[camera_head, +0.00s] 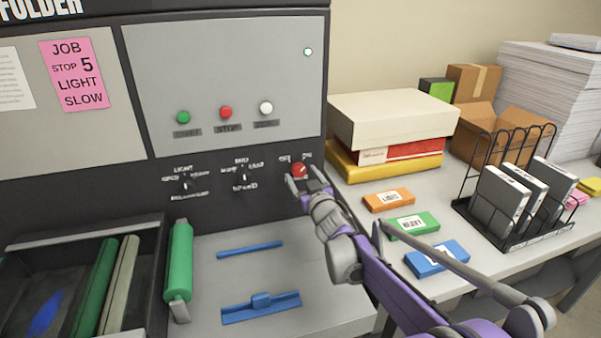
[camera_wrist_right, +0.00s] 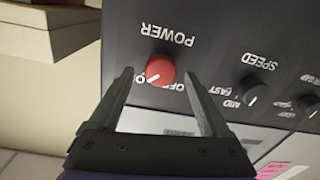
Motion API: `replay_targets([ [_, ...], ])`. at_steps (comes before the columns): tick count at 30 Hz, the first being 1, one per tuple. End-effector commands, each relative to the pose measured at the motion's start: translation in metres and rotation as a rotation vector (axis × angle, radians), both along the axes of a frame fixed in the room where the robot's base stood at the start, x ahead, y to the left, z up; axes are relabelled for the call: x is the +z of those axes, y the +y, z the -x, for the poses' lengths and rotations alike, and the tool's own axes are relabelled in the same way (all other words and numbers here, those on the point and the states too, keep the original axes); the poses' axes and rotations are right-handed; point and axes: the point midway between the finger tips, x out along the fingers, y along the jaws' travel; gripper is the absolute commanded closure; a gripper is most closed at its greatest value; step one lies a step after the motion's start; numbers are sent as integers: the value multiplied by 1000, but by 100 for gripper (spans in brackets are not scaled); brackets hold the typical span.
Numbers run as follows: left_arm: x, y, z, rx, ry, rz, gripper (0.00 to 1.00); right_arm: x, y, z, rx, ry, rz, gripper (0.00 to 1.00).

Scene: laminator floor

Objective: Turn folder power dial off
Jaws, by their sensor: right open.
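The red folder power dial (camera_head: 298,170) is on the lower right of the dark machine panel. In the right wrist view the dial (camera_wrist_right: 161,69) appears upside down under the word POWER. My right gripper (camera_head: 304,177) is open in front of the dial. In the right wrist view its fingertips (camera_wrist_right: 159,76) are on either side of the dial, with gaps visible; contact cannot be told. My left gripper is not in view.
Speed dial (camera_head: 244,177) and light dial (camera_head: 185,185) sit left of the power dial. Green (camera_head: 183,117), red (camera_head: 226,112) and white (camera_head: 266,108) buttons are above. Stacked boxes (camera_head: 392,120) stand right of the machine. Small coloured boxes (camera_head: 389,200) lie on the table near my right arm.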

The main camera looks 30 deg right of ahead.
Motion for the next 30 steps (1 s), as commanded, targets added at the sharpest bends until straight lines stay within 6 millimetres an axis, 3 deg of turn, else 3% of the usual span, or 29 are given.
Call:
replay_targets([
  [6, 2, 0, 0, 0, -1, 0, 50, 0, -4, -18, 0, 0, -1, 19],
  [15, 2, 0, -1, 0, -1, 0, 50, 0, -4, -20, 0, 0, -1, 20],
  [28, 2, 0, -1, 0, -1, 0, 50, 0, -4, -20, 0, 0, -1, 98],
  [30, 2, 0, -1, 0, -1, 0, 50, 0, -4, -20, 0, 0, 0, 100],
])
